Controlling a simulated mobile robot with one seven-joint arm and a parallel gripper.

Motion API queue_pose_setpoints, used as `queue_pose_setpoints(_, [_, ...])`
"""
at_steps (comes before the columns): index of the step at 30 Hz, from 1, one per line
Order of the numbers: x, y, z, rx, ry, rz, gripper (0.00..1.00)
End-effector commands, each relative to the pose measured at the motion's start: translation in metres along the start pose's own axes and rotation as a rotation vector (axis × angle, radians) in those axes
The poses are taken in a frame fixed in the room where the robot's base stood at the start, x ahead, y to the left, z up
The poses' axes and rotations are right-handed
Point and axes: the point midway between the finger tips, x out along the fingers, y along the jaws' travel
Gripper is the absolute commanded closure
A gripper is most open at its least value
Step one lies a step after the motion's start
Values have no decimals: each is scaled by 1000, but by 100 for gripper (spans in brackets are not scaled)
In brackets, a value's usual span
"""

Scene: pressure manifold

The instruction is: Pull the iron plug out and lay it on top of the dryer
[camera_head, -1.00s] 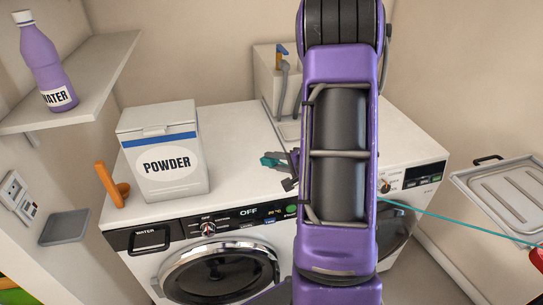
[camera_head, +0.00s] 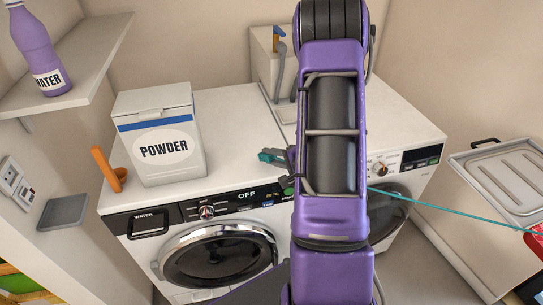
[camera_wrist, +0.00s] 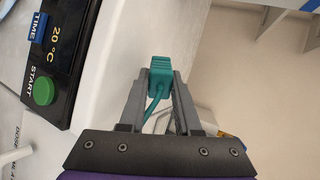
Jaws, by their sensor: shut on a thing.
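The iron plug (camera_head: 271,155) is a small teal block with a teal cord. My gripper (camera_wrist: 160,80) is shut on it in the wrist view, where the plug (camera_wrist: 160,66) shows between the fingertips and its cord loops back between the fingers. In the head view the plug appears over the front right part of the left machine's white top (camera_head: 235,125); I cannot tell whether it touches. No label names the dryer; the left machine has a drawer marked WATER (camera_head: 150,223). My arm hides part of the right machine (camera_head: 400,125).
A POWDER box (camera_head: 165,148) and an orange scoop (camera_head: 110,170) stand on the left machine. A teal cord (camera_head: 450,210) runs right to a red thing (camera_head: 535,240). A wall socket (camera_head: 14,178) and shelf (camera_head: 85,70) are at left.

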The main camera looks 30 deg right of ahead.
Motion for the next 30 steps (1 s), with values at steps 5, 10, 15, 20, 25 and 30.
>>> queue_pose_setpoints(5, [0,1,0,0,0,0,100])
queue_pose_setpoints(10, [2,3,0,0,0,0,100])
queue_pose_setpoints(15, [3,5,0,0,0,0,100])
queue_pose_setpoints(20, [4,7,0,0,0,0,100])
queue_pose_setpoints(25, [4,9,0,0,0,0,100])
queue_pose_setpoints(30, [6,12,0,0,0,0,100])
